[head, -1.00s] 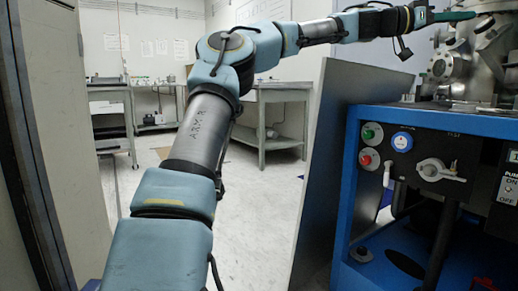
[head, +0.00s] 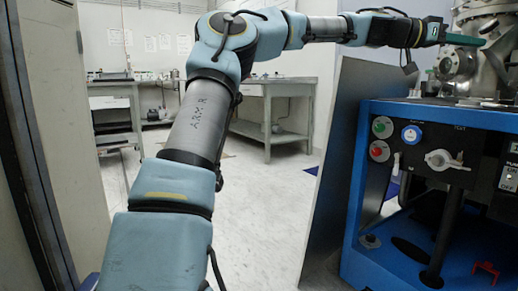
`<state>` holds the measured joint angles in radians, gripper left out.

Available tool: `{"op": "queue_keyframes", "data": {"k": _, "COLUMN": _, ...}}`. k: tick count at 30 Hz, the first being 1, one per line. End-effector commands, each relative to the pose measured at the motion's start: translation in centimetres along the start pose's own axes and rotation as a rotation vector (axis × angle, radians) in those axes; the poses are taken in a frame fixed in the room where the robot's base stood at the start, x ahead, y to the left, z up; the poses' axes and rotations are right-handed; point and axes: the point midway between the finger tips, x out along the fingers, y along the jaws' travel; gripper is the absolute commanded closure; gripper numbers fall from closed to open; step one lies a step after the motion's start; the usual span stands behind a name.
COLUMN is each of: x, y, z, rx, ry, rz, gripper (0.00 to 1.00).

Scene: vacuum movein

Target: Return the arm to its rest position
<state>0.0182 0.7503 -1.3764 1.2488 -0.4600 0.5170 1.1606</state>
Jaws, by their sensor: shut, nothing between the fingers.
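My gripper (head: 465,40) is at the upper right, at the end of my arm, which stretches up and across to the right. Its green fingers are shut and hold nothing. They point right, toward the steel vacuum chamber (head: 470,65), and overlap its near side in the picture. I cannot tell whether they touch it. My arm's elbow stands high in the middle of the view, with the upper arm rising from the bottom left.
A blue-framed pump cart (head: 357,190) carries the chamber, with green and red buttons and a white valve handle (head: 443,160) on its front. A dark upright panel (head: 340,165) stands at its left. Grey tables (head: 268,95) line the back. A door frame is close at left; open floor (head: 260,205) lies between.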

Motion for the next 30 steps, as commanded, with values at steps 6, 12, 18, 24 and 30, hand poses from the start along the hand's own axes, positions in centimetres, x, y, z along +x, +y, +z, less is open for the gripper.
{"op": "queue_keyframes", "data": {"k": 6, "x": 0.7, "y": 0.6, "z": 6.9, "rx": -0.050, "ry": -0.190, "rz": -0.040, "gripper": 1.00}}
{"op": "queue_keyframes", "data": {"k": 12, "x": -2.1, "y": 0.3, "z": 17.1, "rx": -0.150, "ry": -0.451, "rz": -0.147, "gripper": 1.00}}
{"op": "queue_keyframes", "data": {"k": 18, "x": -11.5, "y": -0.6, "z": 28.1, "rx": -0.324, "ry": -0.734, "rz": -0.363, "gripper": 1.00}}
{"op": "queue_keyframes", "data": {"k": 24, "x": -24.2, "y": 0.4, "z": 35.3, "rx": -0.532, "ry": -0.923, "rz": -0.624, "gripper": 1.00}}
{"op": "queue_keyframes", "data": {"k": 30, "x": -37.0, "y": 4.5, "z": 39.3, "rx": -0.771, "ry": -1.017, "rz": -0.899, "gripper": 1.00}}
